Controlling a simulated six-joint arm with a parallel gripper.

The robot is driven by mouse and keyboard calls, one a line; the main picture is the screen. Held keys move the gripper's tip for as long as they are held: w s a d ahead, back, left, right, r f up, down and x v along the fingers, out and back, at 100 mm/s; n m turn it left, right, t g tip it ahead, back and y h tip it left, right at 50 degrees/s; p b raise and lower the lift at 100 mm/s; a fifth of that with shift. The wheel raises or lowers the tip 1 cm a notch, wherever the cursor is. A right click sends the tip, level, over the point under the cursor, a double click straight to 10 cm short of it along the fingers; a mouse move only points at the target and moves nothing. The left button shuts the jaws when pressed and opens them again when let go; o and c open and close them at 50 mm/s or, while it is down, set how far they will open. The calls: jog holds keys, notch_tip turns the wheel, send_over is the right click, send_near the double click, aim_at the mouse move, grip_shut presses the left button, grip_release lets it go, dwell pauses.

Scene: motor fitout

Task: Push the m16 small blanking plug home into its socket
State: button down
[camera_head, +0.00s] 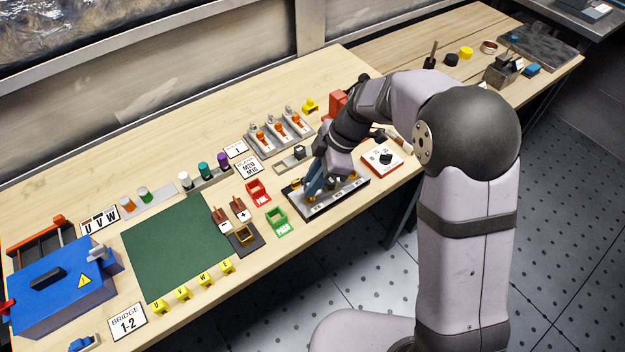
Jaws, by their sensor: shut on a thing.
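My gripper (314,184) points down over the left part of a dark-edged tray (345,205) with white labels along its front. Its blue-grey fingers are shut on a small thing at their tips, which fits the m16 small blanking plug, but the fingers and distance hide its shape. The socket under the tips cannot be made out. I cannot tell whether the held thing touches the tray or how deep it sits. A small yellowish part (297,183) shows on the tray just left of the fingers.
A green bin (278,222) and a red bin (257,192) stand left of the tray. A grey bracket (292,158) lies behind it. A red-edged white board (382,160) with a black knob lies to the right. The green mat (178,245) is bare.

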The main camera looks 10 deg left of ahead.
jog(key=shift+f+b, duration=1.55)
jog(key=shift+b, duration=0.15)
jog(key=c, duration=1.5)
grip_release()
jog(key=shift+c, duration=0.2)
jog(key=shift+r, duration=0.1)
jog(key=b+v, duration=0.1)
jog(key=v, duration=0.6)
jog(key=shift+r, duration=0.1)
